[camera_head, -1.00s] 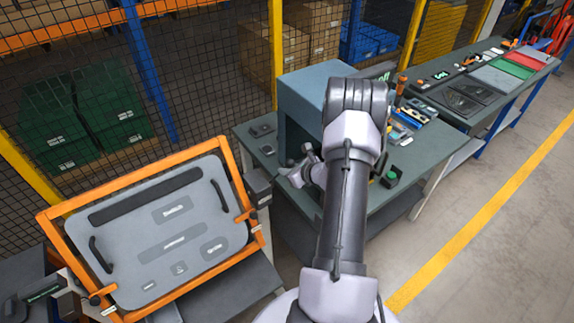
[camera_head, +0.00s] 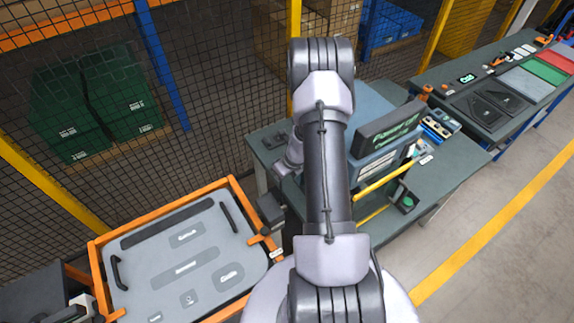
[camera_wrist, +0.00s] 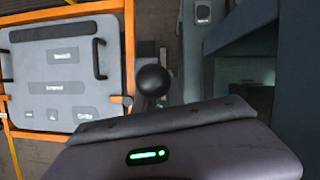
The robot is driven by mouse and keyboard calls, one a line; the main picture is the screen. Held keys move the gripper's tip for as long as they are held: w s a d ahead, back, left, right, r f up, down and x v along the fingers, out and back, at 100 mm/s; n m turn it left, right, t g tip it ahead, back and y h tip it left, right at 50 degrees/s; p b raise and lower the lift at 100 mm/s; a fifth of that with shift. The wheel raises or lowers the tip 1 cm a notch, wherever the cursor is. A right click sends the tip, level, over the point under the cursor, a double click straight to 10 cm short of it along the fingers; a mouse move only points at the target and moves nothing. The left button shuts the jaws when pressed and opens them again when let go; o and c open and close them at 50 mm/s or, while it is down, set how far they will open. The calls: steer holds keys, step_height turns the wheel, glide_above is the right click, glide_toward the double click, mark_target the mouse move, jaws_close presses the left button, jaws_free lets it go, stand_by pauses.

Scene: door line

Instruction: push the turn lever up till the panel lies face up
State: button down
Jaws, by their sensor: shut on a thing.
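The grey panel (camera_head: 190,262) sits in an orange frame (camera_head: 160,208) at the lower left of the head view, its labelled face up and tilted slightly at most. It also shows in the wrist view (camera_wrist: 60,70). The turn lever's black ball knob (camera_wrist: 152,80) stands right of the frame in the wrist view, just past the front edge of my gripper (camera_wrist: 155,118). My gripper is shut on the lever; its housing hides the grip itself. In the head view my arm covers most of the gripper.
A dark bench (camera_head: 440,165) with a blue-grey housing (camera_head: 370,105) and a black sign (camera_head: 388,130) stands right of my arm. A wire fence (camera_head: 215,80) runs behind the panel, with green crates (camera_head: 95,105) beyond. The floor at the right is clear.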

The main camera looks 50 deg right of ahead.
steer(key=shift+w+d+r, duration=0.15)
steer(key=shift+w+r, duration=0.3)
steer(key=shift+w, duration=0.05)
steer(key=c, duration=1.6)
jaws_free()
steer(key=shift+c, duration=0.2)
steer(key=shift+o, duration=1)
steer(key=shift+w+f, duration=0.1)
steer(key=shift+w, duration=0.1)
steer(key=p+v, duration=0.4)
steer(key=v, duration=1.2)
steer(key=shift+w+r, duration=0.3)
steer(key=shift+r, duration=0.1)
